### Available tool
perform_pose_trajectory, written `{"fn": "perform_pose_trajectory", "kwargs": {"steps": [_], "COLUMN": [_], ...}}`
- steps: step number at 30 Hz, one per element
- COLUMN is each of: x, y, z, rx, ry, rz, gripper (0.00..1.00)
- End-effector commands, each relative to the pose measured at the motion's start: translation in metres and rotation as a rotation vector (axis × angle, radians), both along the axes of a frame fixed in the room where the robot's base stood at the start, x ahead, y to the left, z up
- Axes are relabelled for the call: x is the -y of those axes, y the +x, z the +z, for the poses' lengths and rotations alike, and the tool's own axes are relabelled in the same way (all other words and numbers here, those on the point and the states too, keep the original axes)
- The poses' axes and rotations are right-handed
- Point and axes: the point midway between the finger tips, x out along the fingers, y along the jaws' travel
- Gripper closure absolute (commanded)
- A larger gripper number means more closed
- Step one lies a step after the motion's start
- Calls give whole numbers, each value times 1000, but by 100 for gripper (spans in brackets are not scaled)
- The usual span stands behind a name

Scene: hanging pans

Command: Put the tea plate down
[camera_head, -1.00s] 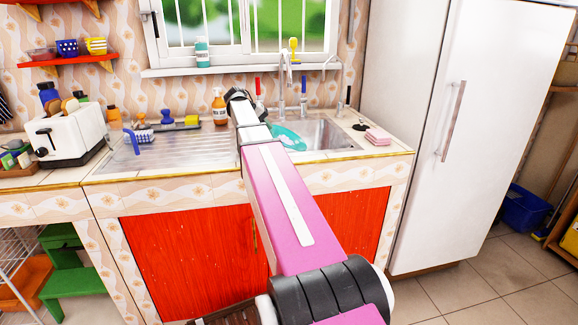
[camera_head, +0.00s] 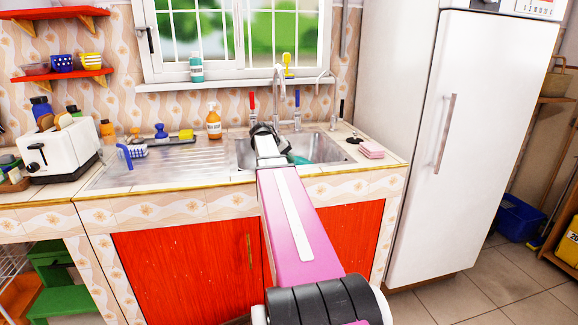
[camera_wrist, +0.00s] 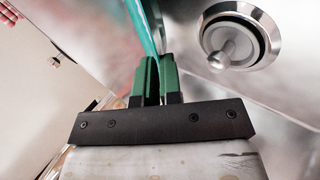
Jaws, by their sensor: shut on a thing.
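The teal tea plate (camera_wrist: 146,28) shows edge-on in the wrist view, rising from between the two green fingers of my gripper (camera_wrist: 159,72). My gripper is shut on the plate. In the head view only a small part of the plate (camera_head: 298,159) shows past my arm, inside the sink basin (camera_head: 322,150). My arm hides the fingers there. The round metal drain (camera_wrist: 238,42) is to the right of the plate in the wrist view. I cannot tell whether the plate touches the basin floor.
The tap (camera_head: 279,95) stands behind the basin. An orange soap bottle (camera_head: 214,122) is behind the sink, and a pink sponge stack (camera_head: 371,149) lies on the right counter. The drainboard (camera_head: 165,165) has clear room. A white fridge (camera_head: 468,140) stands at right.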

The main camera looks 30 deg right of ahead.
Motion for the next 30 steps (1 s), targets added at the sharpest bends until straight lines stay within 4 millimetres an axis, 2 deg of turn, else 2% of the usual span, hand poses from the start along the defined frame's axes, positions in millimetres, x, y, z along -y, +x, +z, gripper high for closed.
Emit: {"fn": "perform_pose_trajectory", "kwargs": {"steps": [6, 12, 15, 25, 30], "x": [0, 0, 0, -2, -14], "y": [0, 0, 0, 0, 3], "z": [-27, -28, -28, -26, -12], "rx": [-2, 0, 0, 0, 2], "ry": [0, -1, 1, 0, -1], "rz": [1, 0, 0, 0, 2], "gripper": [100, 100, 68, 68, 68]}}
